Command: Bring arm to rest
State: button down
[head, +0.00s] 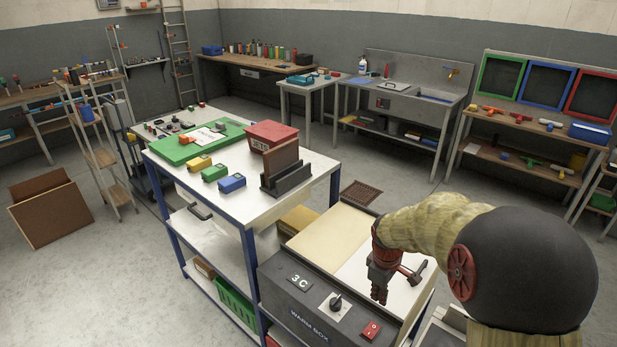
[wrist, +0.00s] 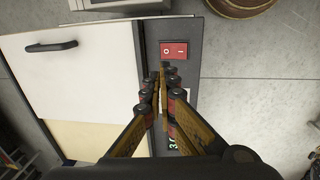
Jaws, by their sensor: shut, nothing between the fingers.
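My gripper (head: 380,286) hangs over the right part of the warm box (head: 285,291) in the head view, near its front panel. My arm, in a tan sleeve with a black rounded joint, reaches in from the right. In the wrist view my gripper (wrist: 160,82) is shut, its fingers together with nothing between them. Below the fingers is the box's dark front panel, with a red rocker switch (wrist: 174,51) just beyond the fingertips. I cannot tell the exact height of the fingers above the panel.
A blue-framed workbench (head: 197,158) stands left of the warm box, holding a red box (head: 270,136), a green board and small colored blocks. The white lid (wrist: 85,65) with a dark handle lies on the box top. A round brown container (wrist: 240,6) is on the floor. Open floor lies beyond.

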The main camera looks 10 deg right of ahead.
jog(key=s+a+r+m+t, duration=0.1)
jog(key=s+a+r+m, duration=0.1)
jog(key=s+a+r, duration=0.2)
jog(key=s+a+r+m+t, duration=0.2)
jog(key=s+a+r+m, duration=0.1)
jog(key=s+r, duration=0.7)
jog(key=s+a+r+m+t+y, duration=0.1)
jog(key=s+a+r+m, duration=0.1)
jog(key=s+a+r, duration=0.3)
notch_tip(320, 180, up, 3)
jog(key=shift+s+a+f+m+t, duration=0.15)
jog(key=shift+s+a+m+t, duration=0.2)
jog(key=shift+s, duration=0.85)
jog(key=c, duration=2.6)
grip_release()
